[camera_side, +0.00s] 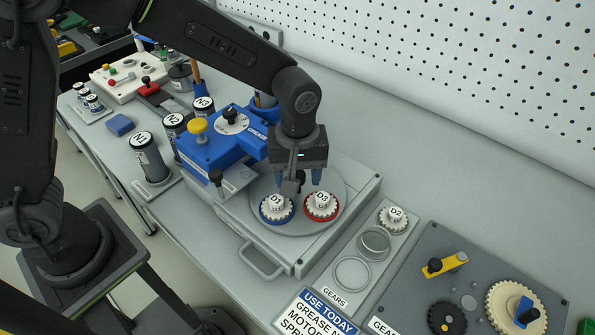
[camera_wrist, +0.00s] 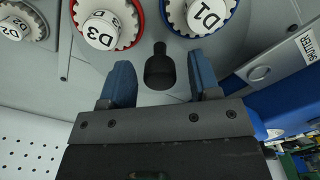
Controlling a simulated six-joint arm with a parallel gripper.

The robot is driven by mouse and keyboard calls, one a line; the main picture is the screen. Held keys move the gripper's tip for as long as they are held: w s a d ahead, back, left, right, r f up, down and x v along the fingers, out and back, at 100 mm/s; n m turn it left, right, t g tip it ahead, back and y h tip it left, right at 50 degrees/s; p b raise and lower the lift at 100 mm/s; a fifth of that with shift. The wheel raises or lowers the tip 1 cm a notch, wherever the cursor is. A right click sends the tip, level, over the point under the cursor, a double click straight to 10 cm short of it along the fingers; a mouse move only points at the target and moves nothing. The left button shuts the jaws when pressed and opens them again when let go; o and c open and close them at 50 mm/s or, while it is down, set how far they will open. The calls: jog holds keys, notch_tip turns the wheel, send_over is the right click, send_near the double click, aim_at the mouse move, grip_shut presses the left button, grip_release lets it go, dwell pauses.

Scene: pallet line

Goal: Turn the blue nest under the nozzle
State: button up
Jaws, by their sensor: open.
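The blue nest (camera_side: 263,216) holds the gear D1 (camera_side: 276,205) on a round turntable (camera_side: 290,230), at the left of the red nest (camera_side: 334,216). In the wrist view the blue nest (camera_wrist: 236,18) is at the top right and the red nest (camera_wrist: 139,22) at the top left. My gripper (camera_side: 298,181) is open above the turntable, behind the two nests. A dark upright knob (camera_wrist: 160,72) shows between my fingers in the wrist view; the fingers look apart from it. The nozzle cannot be made out at the blue grease unit (camera_side: 212,152).
A black knob (camera_side: 215,177) stands on the shutter plate left of the turntable. The gear D2 (camera_side: 394,218) lies in the gears tray (camera_side: 327,280) at the right. A grey fixture board (camera_side: 470,250) is further right. Labelled canisters (camera_side: 150,160) stand at the left.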

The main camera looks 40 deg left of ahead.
jog(key=shift+c, duration=0.4)
grip_shut()
jog(key=shift+m, duration=9)
